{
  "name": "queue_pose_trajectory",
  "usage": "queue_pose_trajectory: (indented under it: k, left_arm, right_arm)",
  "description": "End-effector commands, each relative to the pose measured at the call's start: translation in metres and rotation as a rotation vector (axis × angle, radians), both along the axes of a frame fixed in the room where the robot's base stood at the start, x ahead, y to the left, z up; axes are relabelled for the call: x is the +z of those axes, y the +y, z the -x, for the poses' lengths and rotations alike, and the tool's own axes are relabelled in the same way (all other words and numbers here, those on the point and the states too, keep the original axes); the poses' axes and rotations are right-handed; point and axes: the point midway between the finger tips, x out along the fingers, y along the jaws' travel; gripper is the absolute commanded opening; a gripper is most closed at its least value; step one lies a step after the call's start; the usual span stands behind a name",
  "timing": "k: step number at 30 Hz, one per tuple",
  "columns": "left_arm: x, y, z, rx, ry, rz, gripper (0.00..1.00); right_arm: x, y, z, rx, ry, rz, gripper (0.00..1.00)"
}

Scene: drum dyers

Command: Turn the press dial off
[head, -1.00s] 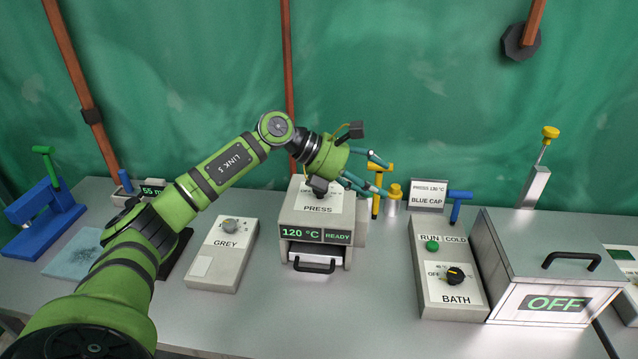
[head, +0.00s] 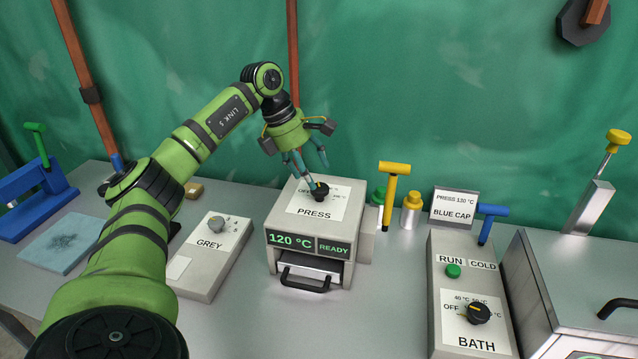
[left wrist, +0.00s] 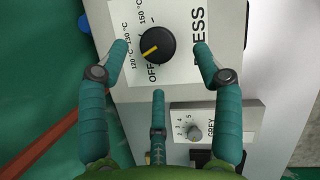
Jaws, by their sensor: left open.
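The press (head: 283,218) is a pale box with a sloped top, a black dial (head: 320,191) and a display reading 120 °C READY. In the left wrist view the dial (left wrist: 157,46) has a yellow pointer angled to the lower left, near the 120 °C label and close to OFF. My left gripper (head: 313,181) hangs above the press with its teal fingers pointing down around the dial. In the left wrist view the gripper (left wrist: 160,47) is open, with fingers spread on either side of the dial and one below. Contact cannot be told. My right gripper is out of view.
The GREY box (head: 208,262) stands left of the press. The BATH control box (head: 466,283) is further right. Bare tabletop lies in front of the press.

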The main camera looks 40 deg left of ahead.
Motion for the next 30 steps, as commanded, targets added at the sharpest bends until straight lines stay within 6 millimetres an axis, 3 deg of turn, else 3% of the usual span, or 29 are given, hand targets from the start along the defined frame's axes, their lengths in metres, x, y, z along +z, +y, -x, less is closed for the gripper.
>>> queue_pose_trajectory:
  k: [4, 9, 13, 18, 19, 22, 23, 30]
  left_arm:
    - [-0.020, -0.007, -0.006, -0.002, 0.004, 0.001, 0.66]
    - [-0.035, -0.011, -0.011, -0.001, 0.001, 0.001, 0.66]
    - [-0.038, -0.012, -0.012, 0.000, -0.001, 0.001, 0.66]
    - [-0.038, -0.012, -0.012, 0.000, -0.001, 0.001, 0.66]
    - [-0.038, -0.012, -0.012, 0.000, -0.001, 0.001, 0.58]
    - [-0.038, -0.012, -0.012, 0.000, -0.001, 0.001, 0.18]
    - [-0.038, -0.012, -0.012, -0.001, -0.001, 0.000, 0.11]
    - [-0.038, -0.012, -0.012, 0.002, -0.002, 0.001, 0.11]
  right_arm:
    - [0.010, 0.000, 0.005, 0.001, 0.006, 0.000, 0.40]
    - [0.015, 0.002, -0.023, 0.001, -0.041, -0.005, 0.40]
    - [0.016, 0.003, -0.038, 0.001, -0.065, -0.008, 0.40]
    - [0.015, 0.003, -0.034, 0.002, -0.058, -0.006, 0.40]
    - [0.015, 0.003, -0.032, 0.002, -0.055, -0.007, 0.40]
    - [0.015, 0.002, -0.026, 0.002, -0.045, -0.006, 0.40]
    - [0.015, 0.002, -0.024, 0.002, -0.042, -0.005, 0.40]
    - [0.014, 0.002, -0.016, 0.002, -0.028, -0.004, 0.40]
